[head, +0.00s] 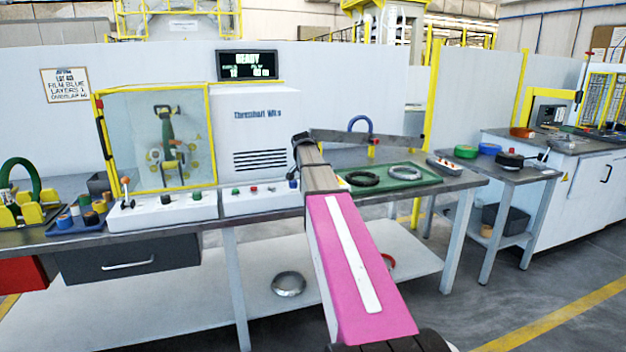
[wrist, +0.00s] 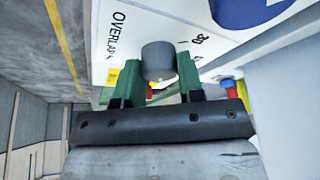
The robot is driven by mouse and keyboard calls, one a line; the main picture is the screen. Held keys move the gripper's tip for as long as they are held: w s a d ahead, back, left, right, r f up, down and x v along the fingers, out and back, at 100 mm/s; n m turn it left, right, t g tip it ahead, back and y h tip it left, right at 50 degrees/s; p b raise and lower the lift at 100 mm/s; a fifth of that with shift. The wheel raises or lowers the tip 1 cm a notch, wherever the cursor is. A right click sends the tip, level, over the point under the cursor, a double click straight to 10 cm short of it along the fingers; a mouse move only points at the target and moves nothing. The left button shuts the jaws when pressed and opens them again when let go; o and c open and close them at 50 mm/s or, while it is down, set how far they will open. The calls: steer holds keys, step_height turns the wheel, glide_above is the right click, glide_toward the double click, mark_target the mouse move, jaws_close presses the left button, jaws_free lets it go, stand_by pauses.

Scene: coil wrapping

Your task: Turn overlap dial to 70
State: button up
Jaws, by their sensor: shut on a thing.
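In the wrist view, the overlap dial (wrist: 158,57) is a dark grey round knob on a white panel (wrist: 108,42) lettered "OVERLAP", with scale numbers to its right. The green fingers of my gripper (wrist: 158,78) stand on either side of the dial and are shut on it. The dial's pointer and its setting cannot be read. In the head view, my arm reaches to the white control box (head: 262,198) below the wrapping machine (head: 258,130), and it hides the gripper and the dial. A dark display (head: 249,65) above reads "READY", with small blurred figures below.
A blue-knobbed lever (head: 293,182) and several buttons sit on the control box. Left are a glazed yellow-framed enclosure (head: 156,140) and a lever box (head: 155,211). A wall sign (head: 65,85) mentions overlap.

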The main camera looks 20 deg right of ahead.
steer(key=o, duration=0.9)
steer(key=v, duration=1)
steer(key=shift+r, duration=0.4)
steer(key=shift+s, duration=0.15)
